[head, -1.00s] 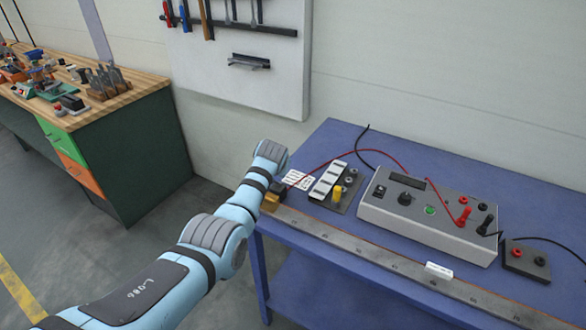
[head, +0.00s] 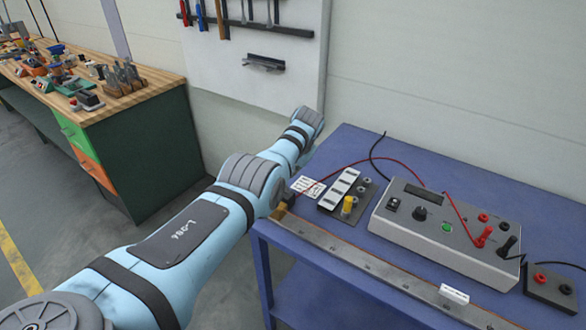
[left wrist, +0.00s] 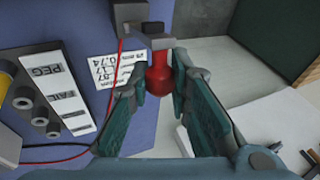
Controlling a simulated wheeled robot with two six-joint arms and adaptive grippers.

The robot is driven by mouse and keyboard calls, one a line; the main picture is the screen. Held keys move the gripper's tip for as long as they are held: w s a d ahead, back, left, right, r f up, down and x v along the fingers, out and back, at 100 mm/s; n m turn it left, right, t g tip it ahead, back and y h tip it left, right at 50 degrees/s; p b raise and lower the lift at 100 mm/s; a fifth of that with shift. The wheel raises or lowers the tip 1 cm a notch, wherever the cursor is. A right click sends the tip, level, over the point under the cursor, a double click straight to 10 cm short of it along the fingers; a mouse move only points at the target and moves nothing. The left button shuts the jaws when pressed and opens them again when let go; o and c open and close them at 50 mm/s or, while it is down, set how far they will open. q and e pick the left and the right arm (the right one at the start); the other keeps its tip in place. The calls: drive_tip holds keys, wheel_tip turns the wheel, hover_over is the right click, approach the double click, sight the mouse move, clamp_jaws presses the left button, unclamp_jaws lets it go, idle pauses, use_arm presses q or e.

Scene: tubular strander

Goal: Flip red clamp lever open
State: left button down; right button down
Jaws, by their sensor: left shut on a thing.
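The red clamp lever (left wrist: 158,76) shows in the left wrist view as a rounded red knob with a narrower neck. It joins a grey metal clamp block (left wrist: 150,38) at the edge of the blue table. My left gripper (left wrist: 159,88) has its two green-padded fingers on either side of the knob and is shut on it. In the head view my left arm reaches over the table's left end, and its gripper and the lever are hidden behind it. My right gripper is in neither view.
On the blue table (head: 350,150) are a connector block (head: 345,190), a grey meter box (head: 440,220) and a small black terminal block (head: 553,287). A red wire (left wrist: 112,95) runs close beside the left finger. A long metal rail (head: 370,265) lies along the front edge.

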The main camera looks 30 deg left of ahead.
use_arm(q)
drive_tip(key=c, duration=1.7)
unclamp_jaws()
drive_tip(key=shift+o, duration=1.2)
drive_tip(key=shift+w+f, duration=0.1)
drive_tip(key=v, duration=1.2)
